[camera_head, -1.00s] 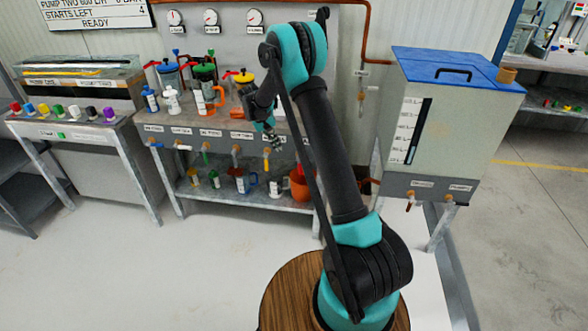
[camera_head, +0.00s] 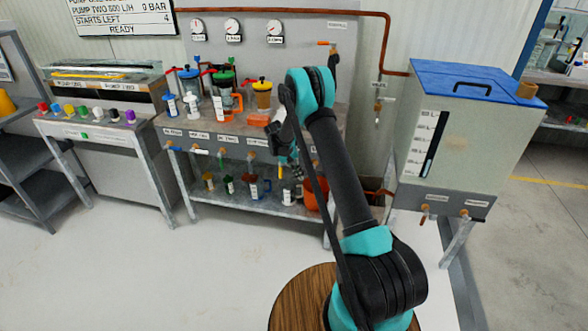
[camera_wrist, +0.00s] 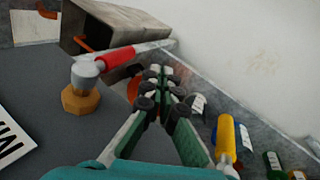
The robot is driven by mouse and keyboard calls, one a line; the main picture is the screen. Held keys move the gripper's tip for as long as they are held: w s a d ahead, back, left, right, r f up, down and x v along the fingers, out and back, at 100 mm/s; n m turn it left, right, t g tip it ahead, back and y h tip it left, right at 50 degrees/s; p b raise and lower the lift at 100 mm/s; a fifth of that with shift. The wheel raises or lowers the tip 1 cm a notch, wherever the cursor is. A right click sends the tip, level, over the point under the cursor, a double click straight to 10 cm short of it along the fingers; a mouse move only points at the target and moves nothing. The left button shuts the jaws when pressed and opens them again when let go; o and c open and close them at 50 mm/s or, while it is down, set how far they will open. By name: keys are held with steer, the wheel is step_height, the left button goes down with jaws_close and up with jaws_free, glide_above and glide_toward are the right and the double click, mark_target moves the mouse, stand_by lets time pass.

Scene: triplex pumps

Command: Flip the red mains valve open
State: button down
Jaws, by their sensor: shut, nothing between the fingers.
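The red mains valve shows in the wrist view as a short red lever (camera_wrist: 116,59) on a grey stem with a brass nut (camera_wrist: 80,98). It sits on the grey bench front, upper left of my fingers. A partly cut-off white label lies below it. In the head view I cannot make the valve out; my arm covers that part of the bench front. My gripper (camera_wrist: 163,88) is shut and empty, its fingertips close to the lever's right with a small gap seen between. In the head view my gripper (camera_head: 296,172) hangs in front of the bench's right half.
The bench's lower shelf (camera_head: 236,198) holds several jugs and an orange bucket. Bottles and jugs stand on the bench top. A blue-lidded tank (camera_head: 470,135) stands to the right. The left floor is clear.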

mark_target(314, 177)
steer(key=shift+s+d+r, duration=0.15)
steer(key=shift+d+r, duration=0.05)
steer(key=shift+d, duration=0.6)
steer(key=shift+s+d+r, duration=0.1)
steer(key=shift+d+r, duration=0.05)
steer(key=shift+d, duration=0.65)
